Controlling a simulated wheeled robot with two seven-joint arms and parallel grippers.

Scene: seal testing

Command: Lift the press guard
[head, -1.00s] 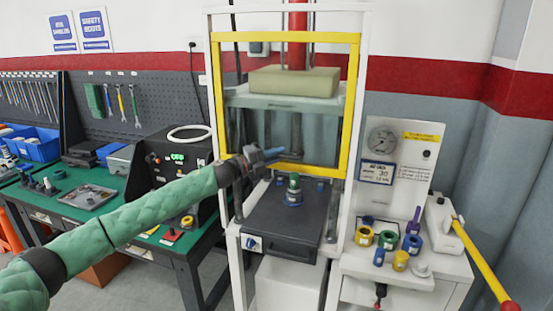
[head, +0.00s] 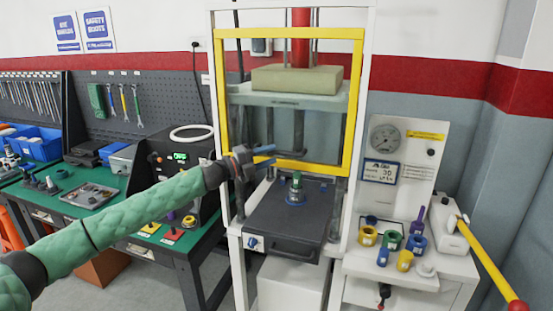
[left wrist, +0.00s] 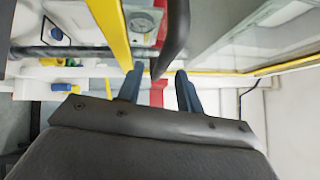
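The press guard (head: 355,105) is a yellow frame around a clear panel at the front of the white press, in the middle of the head view. A dark bent bar, which looks like its handle (head: 298,132), shows near its lower middle. My left gripper (head: 266,154) is in front of the guard's lower left part, just above the bottom rail. In the left wrist view its two blue-grey fingers (left wrist: 160,84) are apart. The end of a dark curved bar (left wrist: 178,35) shows at the gap between them; contact cannot be told. My right gripper is not in view.
Below the guard is a dark drawer plate (head: 270,222) with a green-topped part (head: 296,183). To the right are a side table with coloured rings (head: 391,240), a gauge panel (head: 405,160) and a yellow lever (head: 485,258). A green workbench (head: 110,213) stands at the left.

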